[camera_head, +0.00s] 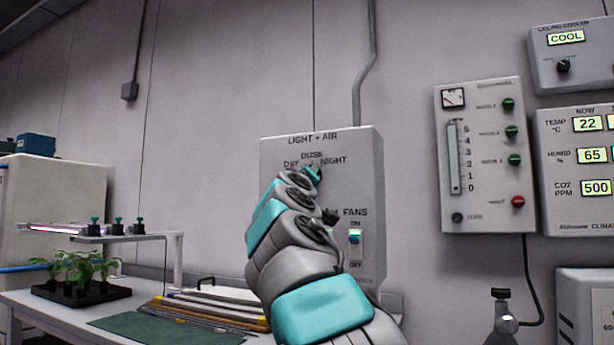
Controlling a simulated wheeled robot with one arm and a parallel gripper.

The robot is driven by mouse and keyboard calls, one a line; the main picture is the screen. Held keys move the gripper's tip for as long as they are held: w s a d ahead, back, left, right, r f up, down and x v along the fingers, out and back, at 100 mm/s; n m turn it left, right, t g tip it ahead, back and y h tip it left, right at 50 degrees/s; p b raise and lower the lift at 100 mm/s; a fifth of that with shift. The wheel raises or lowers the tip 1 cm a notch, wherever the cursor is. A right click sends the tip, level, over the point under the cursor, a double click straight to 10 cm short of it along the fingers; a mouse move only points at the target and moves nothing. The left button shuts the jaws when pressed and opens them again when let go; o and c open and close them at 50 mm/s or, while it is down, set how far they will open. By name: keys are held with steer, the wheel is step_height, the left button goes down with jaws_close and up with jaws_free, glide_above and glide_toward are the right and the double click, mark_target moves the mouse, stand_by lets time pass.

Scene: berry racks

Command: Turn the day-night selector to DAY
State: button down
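The grey LIGHT + AIR box (365,160) is on the wall in the middle of the view. Near its top are the labels DAY, DUSK and NIGHT, set in an arc. My arm reaches up in front of the box, and its far end, with my gripper (313,174), is just below these labels. The arm hides the day-night selector, so its setting does not show. The gripper's fingers are hidden too, and I cannot tell whether they touch the selector.
A FANS switch (355,241) with ON and OFF labels sits lower right on the box. A gauge panel (490,215) and climate displays are to the right. A bench (60,318) at lower left bears a black seedling tray (82,295), a green mat (165,329) and stacked boards.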

steer(key=c, duration=0.5)
jaws_free()
steer(key=b+v, duration=0.3)
steer(key=v, duration=0.4)
steer(key=shift+s+f, duration=0.25)
steer(key=shift+s, duration=0.1)
steer(key=shift+a, duration=0.1)
